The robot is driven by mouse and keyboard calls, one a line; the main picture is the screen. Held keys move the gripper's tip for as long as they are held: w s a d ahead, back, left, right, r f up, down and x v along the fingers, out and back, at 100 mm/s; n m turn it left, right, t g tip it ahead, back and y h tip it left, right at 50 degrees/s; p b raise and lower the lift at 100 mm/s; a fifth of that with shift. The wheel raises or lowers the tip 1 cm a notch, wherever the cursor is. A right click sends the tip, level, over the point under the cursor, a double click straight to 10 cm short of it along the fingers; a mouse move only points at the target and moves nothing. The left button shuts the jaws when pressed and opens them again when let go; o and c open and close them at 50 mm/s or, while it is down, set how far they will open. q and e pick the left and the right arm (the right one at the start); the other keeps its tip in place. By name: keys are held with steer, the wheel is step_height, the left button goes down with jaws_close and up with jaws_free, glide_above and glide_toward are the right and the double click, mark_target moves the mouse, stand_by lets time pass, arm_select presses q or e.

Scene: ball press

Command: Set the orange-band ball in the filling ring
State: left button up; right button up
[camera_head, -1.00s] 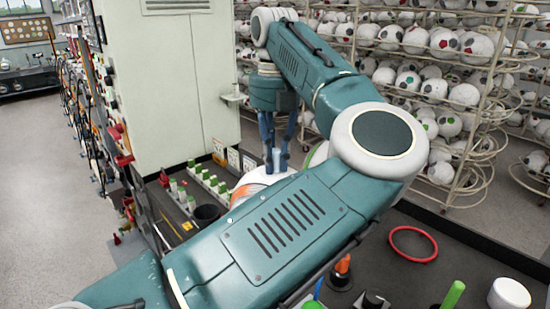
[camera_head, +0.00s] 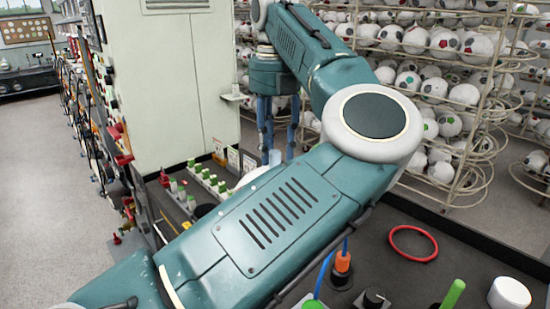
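A white rounded surface (camera_head: 250,176), possibly the top of the orange-band ball, shows just above my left arm. Its orange part is hidden behind the arm now. My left gripper (camera_head: 277,155) points down near it, with two blue fingers spread and a gap between them. A pale blue upright piece (camera_head: 275,157) shows in that gap, apart from the fingers as far as I can see. The fingertips' lower ends are partly hidden. A red ring (camera_head: 413,243) lies empty on the dark bench; I cannot tell whether it is the filling ring. My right gripper is out of view.
A tall pale cabinet (camera_head: 165,85) stands behind left, with green-capped items (camera_head: 208,180) at its foot. Ball racks (camera_head: 455,150) fill the back right.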

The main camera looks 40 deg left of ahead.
arm_select(q)
step_height(320, 180, up, 9)
steer(key=p, duration=0.1)
steer(key=shift+r+p, duration=0.2)
steer(key=shift+p, duration=0.2)
stand_by(0.3)
